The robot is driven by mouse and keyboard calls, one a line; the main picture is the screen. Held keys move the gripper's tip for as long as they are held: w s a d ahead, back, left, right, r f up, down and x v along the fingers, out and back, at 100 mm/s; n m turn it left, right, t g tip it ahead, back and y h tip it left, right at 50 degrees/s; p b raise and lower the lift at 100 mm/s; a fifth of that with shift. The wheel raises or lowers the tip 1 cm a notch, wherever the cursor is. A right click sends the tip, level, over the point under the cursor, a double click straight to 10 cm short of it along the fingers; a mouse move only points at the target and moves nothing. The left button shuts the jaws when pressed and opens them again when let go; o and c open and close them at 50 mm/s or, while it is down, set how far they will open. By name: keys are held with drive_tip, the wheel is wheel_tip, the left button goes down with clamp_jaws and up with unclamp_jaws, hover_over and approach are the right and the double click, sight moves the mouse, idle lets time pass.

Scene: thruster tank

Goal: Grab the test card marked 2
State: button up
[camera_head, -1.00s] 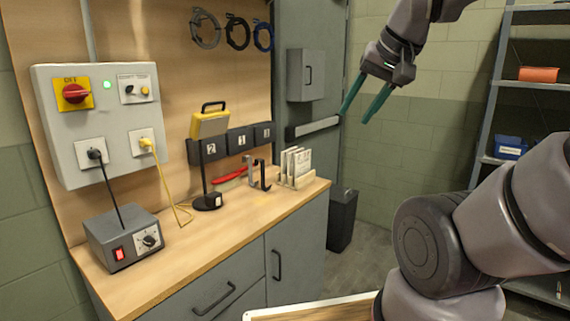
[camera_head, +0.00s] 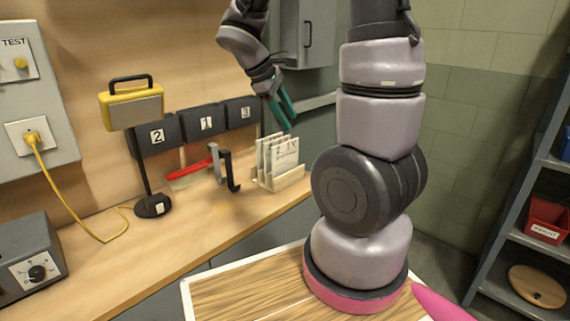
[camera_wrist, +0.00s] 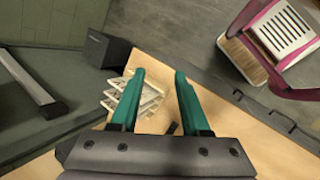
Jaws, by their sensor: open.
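Several white test cards (camera_head: 284,154) stand upright in a pale wooden rack (camera_head: 291,180) on the workbench. The front card bears small print, and I cannot read which card is marked 2. My gripper (camera_head: 285,116) is open and empty, with two teal fingers pointing down just above the cards. In the wrist view the cards (camera_wrist: 128,92) lie beyond the fingers (camera_wrist: 160,76), mostly near the left finger, which hides part of them. The fingers appear apart from the cards.
A black hook stand (camera_head: 228,172) and a red-handled tool (camera_head: 190,170) are left of the rack. A yellow lamp (camera_head: 133,106) stands farther left. Bare bench top (camera_head: 215,220) lies in front.

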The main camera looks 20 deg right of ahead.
drive_tip(key=w+f+n+h, duration=0.5)
drive_tip(key=w+f+n, duration=0.2)
drive_tip(key=n+t+h, duration=0.2)
drive_tip(key=n+t, duration=0.2)
drive_tip(key=n, duration=0.3)
approach(285, 147)
drive_tip(key=shift+w+d+r, duration=0.1)
drive_tip(key=x, duration=1)
drive_tip(key=shift+w+d+f, duration=0.15)
drive_tip(key=shift+w+f, duration=0.1)
drive_tip(key=shift+f, duration=0.05)
clamp_jaws()
